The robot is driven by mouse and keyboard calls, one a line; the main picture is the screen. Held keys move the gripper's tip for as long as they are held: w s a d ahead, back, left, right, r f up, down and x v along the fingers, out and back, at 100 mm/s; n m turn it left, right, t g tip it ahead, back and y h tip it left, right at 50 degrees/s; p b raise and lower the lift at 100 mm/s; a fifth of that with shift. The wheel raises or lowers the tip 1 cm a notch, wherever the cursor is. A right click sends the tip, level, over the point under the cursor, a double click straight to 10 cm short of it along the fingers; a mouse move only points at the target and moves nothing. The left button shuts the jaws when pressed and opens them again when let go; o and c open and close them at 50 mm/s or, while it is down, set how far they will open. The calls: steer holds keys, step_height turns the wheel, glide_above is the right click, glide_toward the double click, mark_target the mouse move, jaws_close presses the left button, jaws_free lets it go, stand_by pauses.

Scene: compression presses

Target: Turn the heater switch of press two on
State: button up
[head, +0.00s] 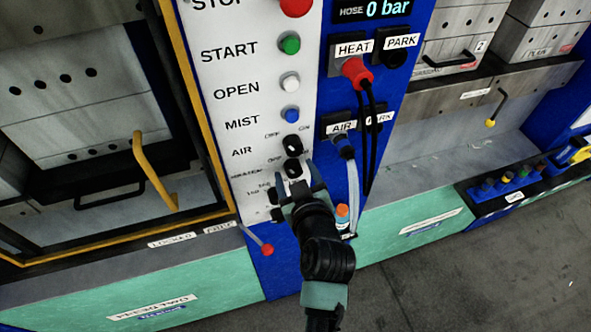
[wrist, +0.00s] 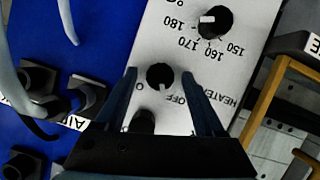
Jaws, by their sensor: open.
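The heater switch is a round black knob on the white control panel (head: 235,110). In the wrist view the heater switch (wrist: 160,76) sits beside the upside-down HEATER and OFF labels, its white mark pointing roughly down in the picture. My gripper (wrist: 159,78) is open, with one finger on each side of this knob; whether they touch it I cannot tell. In the head view the heater switch (head: 293,168) shows just above my gripper (head: 292,188), below the AIR knob (head: 292,143).
A temperature dial (wrist: 213,20) lies beyond the fingertips. The air knob (wrist: 141,121) is partly hidden by my gripper. Red, green, white and blue buttons sit higher on the panel. A red HEAT plug (head: 356,70) and hoses hang to the right; a yellow-framed press door (head: 190,90) stands left.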

jaws_close()
stand_by(0.4)
steer(key=m+y+b, duration=0.1)
steer(key=m+b, duration=0.1)
steer(key=m+y+b, duration=0.1)
steer(key=shift+w+d+f+m+g+y, duration=0.1)
steer(key=shift+d+f+m+g+y, duration=0.05)
steer(key=shift+d+m+g+y, duration=0.2)
steer(key=m+y+b, duration=0.2)
steer(key=m, duration=0.2)
steer(key=shift+g+y+b, duration=0.25)
steer(key=shift+y+b, duration=0.1)
steer(key=shift+b, duration=0.05)
steer(key=shift+m, duration=0.35)
stand_by(0.4)
jaws_free()
